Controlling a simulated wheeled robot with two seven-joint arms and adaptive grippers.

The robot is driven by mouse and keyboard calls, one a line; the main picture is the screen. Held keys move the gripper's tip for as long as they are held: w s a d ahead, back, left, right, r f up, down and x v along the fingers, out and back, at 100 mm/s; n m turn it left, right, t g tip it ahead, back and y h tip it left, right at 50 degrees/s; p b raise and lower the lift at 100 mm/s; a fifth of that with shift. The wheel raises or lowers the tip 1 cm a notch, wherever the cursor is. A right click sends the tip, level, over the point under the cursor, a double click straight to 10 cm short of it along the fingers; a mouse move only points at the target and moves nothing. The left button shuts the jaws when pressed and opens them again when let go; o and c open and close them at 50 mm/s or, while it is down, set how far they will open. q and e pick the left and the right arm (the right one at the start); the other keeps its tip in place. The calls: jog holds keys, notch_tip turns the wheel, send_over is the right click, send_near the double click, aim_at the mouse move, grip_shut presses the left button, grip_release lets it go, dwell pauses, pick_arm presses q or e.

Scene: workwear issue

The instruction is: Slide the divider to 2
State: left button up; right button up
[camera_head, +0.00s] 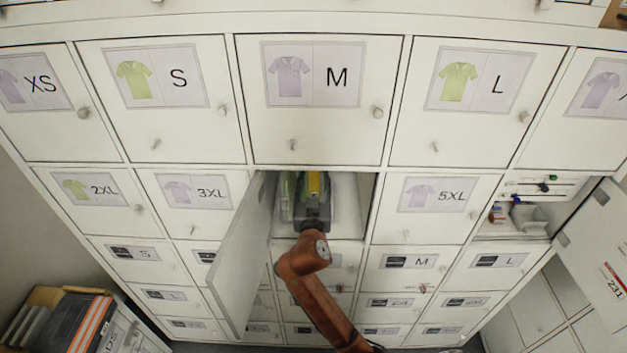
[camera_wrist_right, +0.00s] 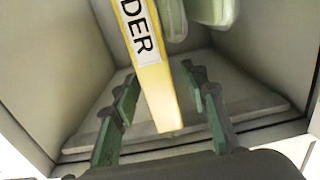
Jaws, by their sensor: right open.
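The yellow divider (camera_head: 314,185) shows at the open compartment in the middle of the locker wall. In the right wrist view the divider (camera_wrist_right: 146,62) is a yellow bar with a white label whose visible letters read "DER". My right gripper (camera_head: 313,205) is inside the opening, with its fingers (camera_wrist_right: 160,90) open. In the wrist view one finger is on each side of the divider's near end, with gaps to both. I cannot tell how deep it stands between them. No number 2 mark is readable in the compartment. My left gripper is not in view.
The compartment's door (camera_head: 243,262) hangs open left of my right arm. Green folded items (camera_head: 288,188) are left of the divider; pale green bundles (camera_wrist_right: 205,12) show in the wrist view. The compartment wall (camera_wrist_right: 40,85) is close on the left. Another open compartment (camera_head: 515,220) is far right.

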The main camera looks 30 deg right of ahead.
jog(key=v, duration=1.2)
